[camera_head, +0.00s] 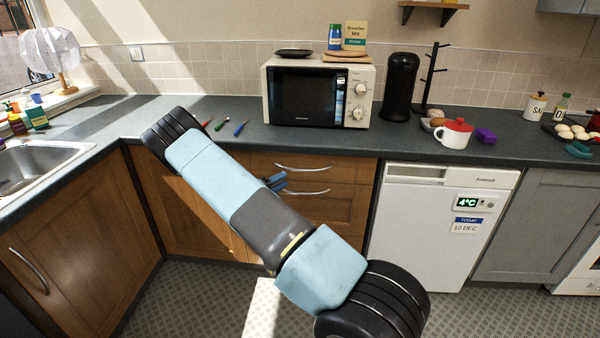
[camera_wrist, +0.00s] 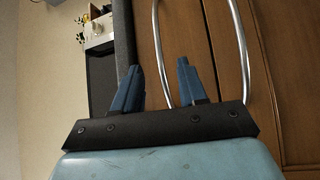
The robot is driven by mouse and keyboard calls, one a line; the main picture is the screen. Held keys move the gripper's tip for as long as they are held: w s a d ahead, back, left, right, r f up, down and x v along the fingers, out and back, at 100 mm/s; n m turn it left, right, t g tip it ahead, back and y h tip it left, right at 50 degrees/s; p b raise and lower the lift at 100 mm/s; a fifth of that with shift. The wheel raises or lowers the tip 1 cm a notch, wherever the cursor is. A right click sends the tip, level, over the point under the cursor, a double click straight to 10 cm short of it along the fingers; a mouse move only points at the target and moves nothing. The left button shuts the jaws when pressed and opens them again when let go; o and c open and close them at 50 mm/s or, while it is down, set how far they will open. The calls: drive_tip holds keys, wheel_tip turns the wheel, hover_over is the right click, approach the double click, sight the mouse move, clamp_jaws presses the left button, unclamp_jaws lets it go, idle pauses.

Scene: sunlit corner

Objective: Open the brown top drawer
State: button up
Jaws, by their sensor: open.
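The brown top drawer (camera_head: 340,171) is shut, directly under the dark worktop and below the microwave. Its curved metal handle (camera_head: 303,168) is in plain view; in the wrist view this handle (camera_wrist: 161,50) runs between my two fingers. My gripper (camera_head: 275,181) is at the left end of the drawer stack, partly hidden behind my own arm. In the wrist view my gripper (camera_wrist: 160,75) is open, one blue finger on each side of the handle in the picture. I cannot tell whether either finger touches it.
A second drawer (camera_head: 335,200) lies just below, its handle showing in the wrist view (camera_wrist: 241,50). The worktop (camera_head: 220,150) overhangs above. A white fridge (camera_head: 420,235) stands to the right, wooden cupboards (camera_head: 85,225) to the left.

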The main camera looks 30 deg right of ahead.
drive_tip(key=x, duration=0.8)
drive_tip(key=shift+d, duration=0.4)
drive_tip(key=shift+c, duration=0.3)
clamp_jaws()
